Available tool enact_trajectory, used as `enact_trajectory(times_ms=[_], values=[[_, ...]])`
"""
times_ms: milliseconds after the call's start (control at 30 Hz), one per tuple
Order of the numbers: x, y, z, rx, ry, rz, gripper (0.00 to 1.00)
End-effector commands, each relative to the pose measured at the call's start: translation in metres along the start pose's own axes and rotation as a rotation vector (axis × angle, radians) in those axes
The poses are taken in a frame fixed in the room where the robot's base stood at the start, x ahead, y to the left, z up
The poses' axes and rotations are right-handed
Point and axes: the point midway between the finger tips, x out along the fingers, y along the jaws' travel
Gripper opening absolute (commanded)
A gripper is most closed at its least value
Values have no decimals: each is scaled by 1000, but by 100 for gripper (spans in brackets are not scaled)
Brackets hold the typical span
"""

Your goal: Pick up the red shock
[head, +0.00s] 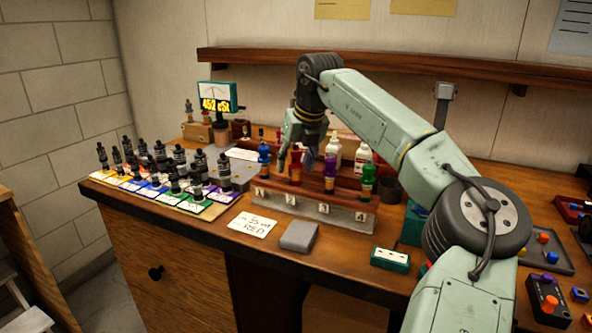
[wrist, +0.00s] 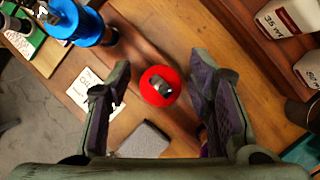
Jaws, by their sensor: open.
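The red shock (head: 295,168) stands upright in a wooden rack (head: 290,205), between a blue shock (head: 264,160) and a purple shock (head: 329,175). A green shock (head: 367,182) stands at the rack's right end. My gripper (head: 301,145) is above the red shock, fingers pointing down, open and empty. In the wrist view the red shock (wrist: 150,86) is seen from above as a red disc with a grey tip. It lies between the two open fingers (wrist: 160,75), apart from both. The blue shock (wrist: 75,22) is at the upper left there.
White bottles (head: 363,155) stand behind the rack. Several dark shocks stand on coloured cards (head: 208,207) to the left. A white card (head: 252,224) and a grey block (head: 299,236) lie in front. A dark cup (head: 388,190) is right of the rack.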

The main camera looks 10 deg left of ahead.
Motion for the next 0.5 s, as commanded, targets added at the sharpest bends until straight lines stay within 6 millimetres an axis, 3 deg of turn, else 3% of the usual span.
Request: enact_trajectory(times_ms=[133,500], values=[[0,0,0,0,0,-1,46],[-1,0,0,0,0,-1,22]])
